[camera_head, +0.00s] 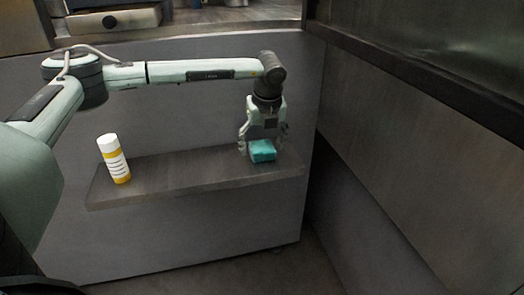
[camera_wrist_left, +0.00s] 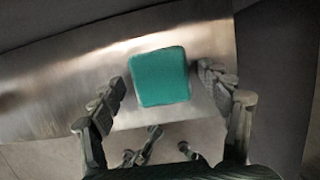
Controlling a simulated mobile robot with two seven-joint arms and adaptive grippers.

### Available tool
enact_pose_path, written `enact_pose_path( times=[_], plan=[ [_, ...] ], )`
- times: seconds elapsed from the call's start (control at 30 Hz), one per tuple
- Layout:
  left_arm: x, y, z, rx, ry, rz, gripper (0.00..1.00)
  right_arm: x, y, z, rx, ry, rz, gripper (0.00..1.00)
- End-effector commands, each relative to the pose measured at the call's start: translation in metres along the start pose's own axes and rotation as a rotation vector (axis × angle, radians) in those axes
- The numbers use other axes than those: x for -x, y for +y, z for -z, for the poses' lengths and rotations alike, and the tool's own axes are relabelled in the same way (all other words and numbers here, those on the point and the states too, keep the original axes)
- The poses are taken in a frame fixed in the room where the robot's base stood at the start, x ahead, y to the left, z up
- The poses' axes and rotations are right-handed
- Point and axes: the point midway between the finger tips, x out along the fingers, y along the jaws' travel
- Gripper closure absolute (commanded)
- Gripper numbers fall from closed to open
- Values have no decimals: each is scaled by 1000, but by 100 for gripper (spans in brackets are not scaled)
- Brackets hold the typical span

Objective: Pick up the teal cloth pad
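The teal cloth pad (camera_head: 262,151) lies on a dark narrow shelf (camera_head: 190,172), near its right end. My left gripper (camera_head: 263,148) points down over the pad, with its fingers apart on either side of it. In the left wrist view the pad (camera_wrist_left: 160,77) shows as a rounded teal block between and beyond the open fingers of my left gripper (camera_wrist_left: 165,95). I see a gap on the left side; on the right the finger looks close, and I cannot tell whether it touches. My right gripper is not in view.
A white and yellow bottle (camera_head: 113,158) stands upright near the shelf's left end. The shelf between bottle and pad is clear. A grey wall rises behind the shelf, and a large dark panel (camera_head: 420,150) stands to the right.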

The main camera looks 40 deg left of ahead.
Motion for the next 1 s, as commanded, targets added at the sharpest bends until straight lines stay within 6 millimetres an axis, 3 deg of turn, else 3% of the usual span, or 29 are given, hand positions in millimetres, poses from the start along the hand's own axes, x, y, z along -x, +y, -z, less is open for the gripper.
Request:
enact_pose_path(
  times=[0.03, 0.33, 0.67, 0.93, 1.0],
  plan=[
    [0, 0, 0, 0, 0, 0, 34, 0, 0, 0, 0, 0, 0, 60],
    [0, 0, 0, 0, 0, 1, 69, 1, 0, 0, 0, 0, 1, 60],
    [5, -1, -1, 0, 0, 2, 69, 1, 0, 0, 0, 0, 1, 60],
    [42, -2, -11, 0, -1, 5, 69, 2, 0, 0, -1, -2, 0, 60],
    [48, 17, -15, 5, 0, 1, 69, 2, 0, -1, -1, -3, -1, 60]
  ],
)
